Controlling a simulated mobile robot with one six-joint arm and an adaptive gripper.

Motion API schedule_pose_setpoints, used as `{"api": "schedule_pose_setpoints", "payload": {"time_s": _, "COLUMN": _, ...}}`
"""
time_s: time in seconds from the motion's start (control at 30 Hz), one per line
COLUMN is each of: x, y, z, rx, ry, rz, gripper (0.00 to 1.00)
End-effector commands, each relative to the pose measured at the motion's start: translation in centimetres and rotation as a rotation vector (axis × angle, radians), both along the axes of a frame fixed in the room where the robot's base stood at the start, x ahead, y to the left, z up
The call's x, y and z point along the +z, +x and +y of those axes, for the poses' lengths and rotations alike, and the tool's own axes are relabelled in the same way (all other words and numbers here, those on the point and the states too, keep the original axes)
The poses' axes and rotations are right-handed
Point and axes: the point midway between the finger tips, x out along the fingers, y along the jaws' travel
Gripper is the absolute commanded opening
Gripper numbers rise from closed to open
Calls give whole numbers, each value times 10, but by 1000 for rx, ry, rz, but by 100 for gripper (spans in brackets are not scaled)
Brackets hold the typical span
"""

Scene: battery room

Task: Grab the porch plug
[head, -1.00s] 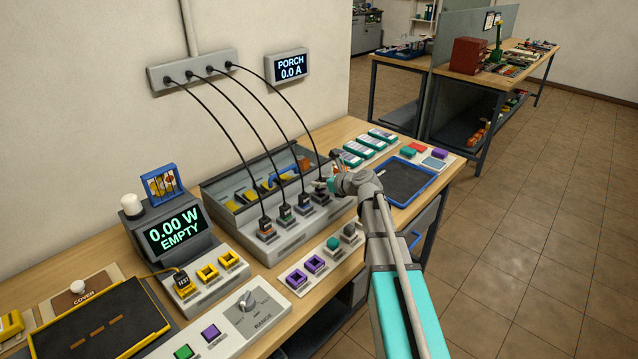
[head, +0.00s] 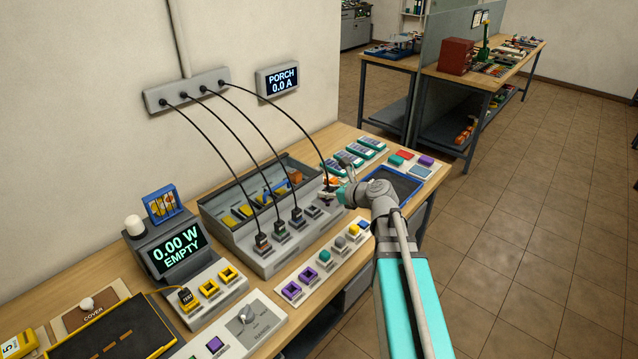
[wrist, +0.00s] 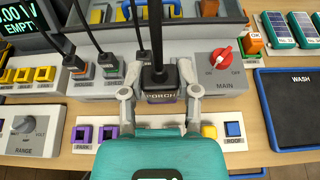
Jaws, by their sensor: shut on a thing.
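The porch plug (wrist: 158,78) is dark, with a thick black cable rising from its top. A PORCH label shows at its lower end in the wrist view. My gripper (wrist: 158,92) is shut on it, one finger on each side. In the head view my gripper (head: 330,191) holds the plug end at the right end of the grey socket strip (head: 290,250). The fourth socket (head: 314,209) shows bare there, so the plug appears out and raised. The fingers hide part of the plug, and its height is hard to judge.
Three other cabled plugs, one of them here (head: 263,242), stand in the strip. A red MAIN knob (wrist: 222,55) is right of my gripper. Coloured buttons (wrist: 234,129) lie in front. A blue-rimmed tray marked WASH (wrist: 262,110) is at the right. The PORCH display (head: 283,81) reads 0.0 A.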

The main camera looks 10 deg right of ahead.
Motion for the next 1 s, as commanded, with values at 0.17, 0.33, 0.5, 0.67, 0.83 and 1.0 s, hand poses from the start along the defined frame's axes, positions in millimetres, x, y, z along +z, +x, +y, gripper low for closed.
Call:
{"api": "schedule_pose_setpoints", "payload": {"time_s": 0.17, "x": 11, "y": -22, "z": -5, "rx": 0, "ry": 0, "rz": 0, "gripper": 0}}
{"api": "schedule_pose_setpoints", "payload": {"time_s": 0.33, "x": 14, "y": -30, "z": -7, "rx": 0, "ry": 1, "rz": -1, "gripper": 0}}
{"api": "schedule_pose_setpoints", "payload": {"time_s": 0.5, "x": 14, "y": -31, "z": -8, "rx": 1, "ry": 1, "rz": -1, "gripper": 0}}
{"api": "schedule_pose_setpoints", "payload": {"time_s": 0.67, "x": 14, "y": -31, "z": -8, "rx": 1, "ry": 0, "rz": 0, "gripper": 0}}
{"api": "schedule_pose_setpoints", "payload": {"time_s": 0.83, "x": 14, "y": -31, "z": -8, "rx": 1, "ry": 0, "rz": 0, "gripper": 0}}
{"api": "schedule_pose_setpoints", "payload": {"time_s": 1.0, "x": 14, "y": -31, "z": -8, "rx": 1, "ry": 0, "rz": 0, "gripper": 0}}
